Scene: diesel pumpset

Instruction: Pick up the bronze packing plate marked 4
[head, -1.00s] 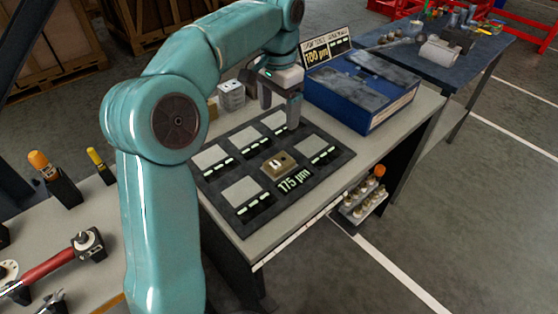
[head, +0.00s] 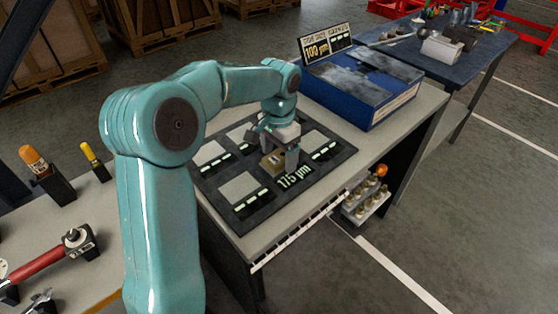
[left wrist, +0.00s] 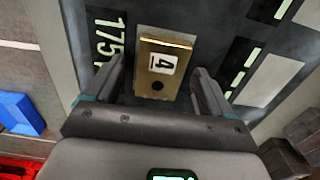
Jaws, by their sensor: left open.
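The bronze packing plate marked 4 (left wrist: 160,68) lies on the dark mat (head: 258,204) beside the "175 µm" lettering. In the left wrist view its white label and a dark hole show. In the head view the plate (head: 270,162) is partly covered by my left gripper (head: 279,160). My left gripper is open above the plate. In the left wrist view its two fingers (left wrist: 158,88) stand on either side of the plate's near part, with gaps and no visible contact. My right gripper is not in view.
Several pale squares with light bars (head: 240,186) surround the plate on the mat. A blue box (head: 375,108) and a "100 µm" sign (head: 317,50) stand behind. A red-handled tool (head: 40,264) lies at left.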

